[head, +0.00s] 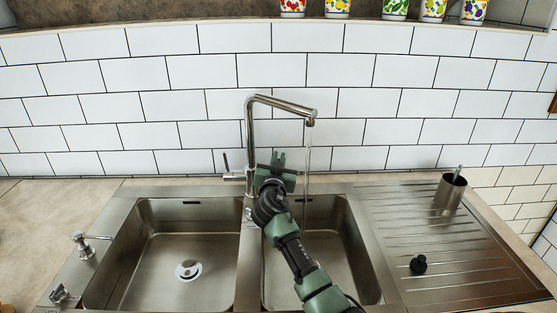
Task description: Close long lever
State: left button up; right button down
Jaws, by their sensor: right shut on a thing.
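A steel faucet (250,130) stands behind the sink, its spout (285,105) bent to the right. A thin stream of water (307,155) falls from the spout. A thin lever (226,163) stands nearly upright at the left end of the short side handle (235,176), left of the faucet column. My right gripper (278,160) is at the lower right of the column, dark green, its fingertips pointing up. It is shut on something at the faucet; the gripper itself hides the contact. The lever shows clear of the fingers. My left gripper is out of view.
The sink has a left basin (160,240) and a right basin (335,240), which my right arm crosses. Painted cups (395,9) line the shelf above.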

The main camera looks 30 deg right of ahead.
dwell(0.4)
jog(key=w+g+y+p, duration=0.1)
jog(key=p, duration=0.2)
jog(key=w+d+g+y+p, duration=0.1)
jog(key=p, duration=0.3)
jog(key=w+r+g+y+p, duration=0.1)
jog(key=g+p, duration=0.1)
jog(key=p, duration=0.2)
jog(key=shift+d+n, duration=0.3)
jog(key=shift+d, duration=0.1)
jog(key=shift+w+d+f+g+y+p, duration=0.35)
jog(key=shift+w+f+g+y+p, duration=0.15)
jog(key=shift+g+y+p, duration=0.35)
jog(key=shift+r, duration=0.1)
jog(key=c, duration=1.5)
grip_release()
jog(key=shift+w, duration=0.1)
jog(key=shift+b+v, duration=0.45)
jog(key=shift+v, duration=3.35)
